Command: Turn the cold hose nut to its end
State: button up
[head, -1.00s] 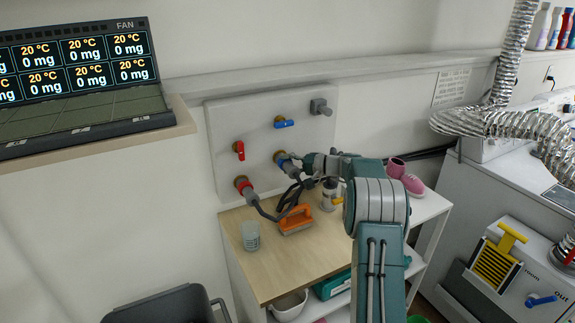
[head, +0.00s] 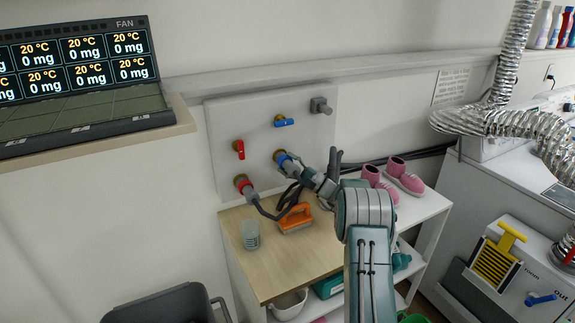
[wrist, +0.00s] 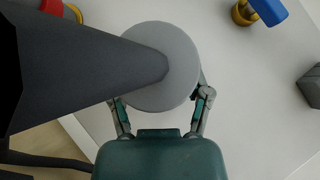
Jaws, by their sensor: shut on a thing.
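The cold hose nut shows as a blue ring (head: 283,158) at the lower right outlet of the white wall panel. My gripper (head: 292,163) is at this outlet, with its fingers around the hose end. In the wrist view a round grey hose end (wrist: 180,75) with a thick dark hose (wrist: 80,75) fills the middle. My gripper (wrist: 160,103) has one finger on each side of it, and the fingertips are hidden behind it. The blue of the nut does not show in the wrist view.
A red valve handle (head: 239,148) and a blue valve handle (head: 284,122) are on the panel (head: 222,120). The red hose nut (head: 243,185) is at lower left. Pink boots (head: 405,178) are at right.

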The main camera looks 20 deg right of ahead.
jog(key=shift+r+m+t, duration=0.1)
jog(key=shift+m+t, duration=0.6)
jog(key=o, duration=1.2)
jog(key=shift+d, duration=0.1)
jog(key=shift+c, duration=0.2)
jog(key=v, duration=0.7)
jog(key=shift+s+d, duration=0.2)
jog(key=shift+s, duration=0.1)
